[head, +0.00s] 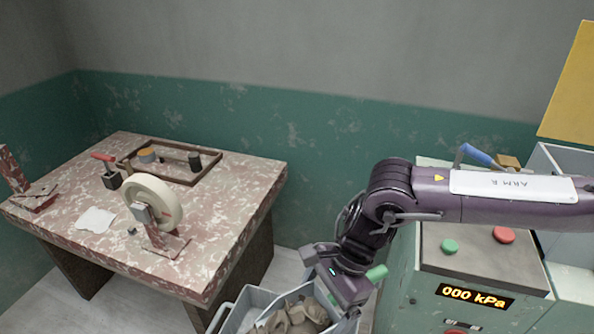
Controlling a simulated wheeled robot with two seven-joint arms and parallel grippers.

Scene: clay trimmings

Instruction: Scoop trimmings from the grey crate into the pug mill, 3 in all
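The grey crate (233,318) is at the bottom edge, cut off by the frame. Tan-grey trimmings (296,318) show at it, beside or within a light grey scoop (292,294). My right gripper (346,291) is over the crate's right side, pointing down. A green handle end (377,272) sticks out beside its fingers, and it appears shut on the scoop's handle. How much the scoop holds is unclear. A green cabinet (405,290) at right, with a "000 kPa" display, may be the pug mill; my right arm covers part of it. My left gripper is out of view.
A stained table (225,215) at left carries a wheel on a stand (152,203), a framed tray (195,180), a red-handled tool (104,158) and a white scrap (95,220). The cabinet top has green (449,246) and red (503,235) buttons and a blue-handled lever (480,155).

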